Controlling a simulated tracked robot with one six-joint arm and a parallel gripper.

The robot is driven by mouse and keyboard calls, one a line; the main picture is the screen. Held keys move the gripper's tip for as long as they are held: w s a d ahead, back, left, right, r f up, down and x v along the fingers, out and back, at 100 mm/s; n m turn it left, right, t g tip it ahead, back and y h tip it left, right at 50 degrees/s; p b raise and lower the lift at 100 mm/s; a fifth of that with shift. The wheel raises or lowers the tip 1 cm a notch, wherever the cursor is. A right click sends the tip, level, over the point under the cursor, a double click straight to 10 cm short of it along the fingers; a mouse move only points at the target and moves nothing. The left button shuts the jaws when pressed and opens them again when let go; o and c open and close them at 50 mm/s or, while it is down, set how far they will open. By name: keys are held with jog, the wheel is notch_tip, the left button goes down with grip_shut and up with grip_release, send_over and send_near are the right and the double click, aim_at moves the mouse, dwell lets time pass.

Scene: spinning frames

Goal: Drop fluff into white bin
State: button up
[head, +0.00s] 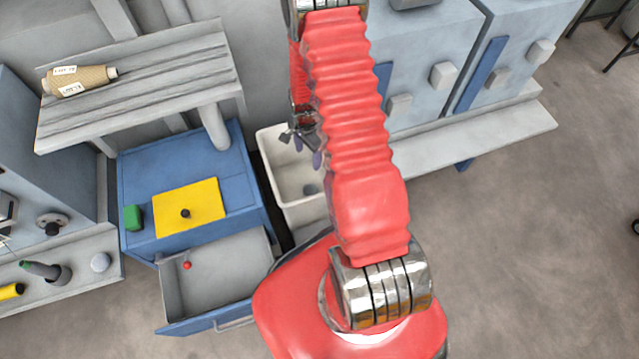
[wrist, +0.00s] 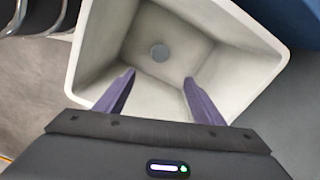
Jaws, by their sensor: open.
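The white bin (head: 287,200) stands right of the blue drawer cabinet in the head view, partly hidden by my red arm. It fills the upper part of the wrist view (wrist: 258,31), seen from above. A small round grey clump, seemingly the fluff (wrist: 159,52), lies on the bin's floor; it shows in the head view too (head: 311,189). My gripper (wrist: 159,78) is open and empty over the bin, its two purple fingers pointing down into it. The clump lies apart, beyond the fingertips. In the head view my gripper (head: 305,145) is partly hidden by my arm.
The blue cabinet (head: 180,165) bears a yellow plate (head: 188,207) and a green block (head: 132,218). Its open drawer (head: 220,275) holds a small red ball (head: 187,265). A yarn cone (head: 80,81) lies on the grey bench (head: 150,85).

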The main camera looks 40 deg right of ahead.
jog(key=shift+r, duration=0.1)
notch_tip(320, 180, up, 14)
jog(key=shift+f, duration=0.25)
dwell(0.6)
dwell(0.9)
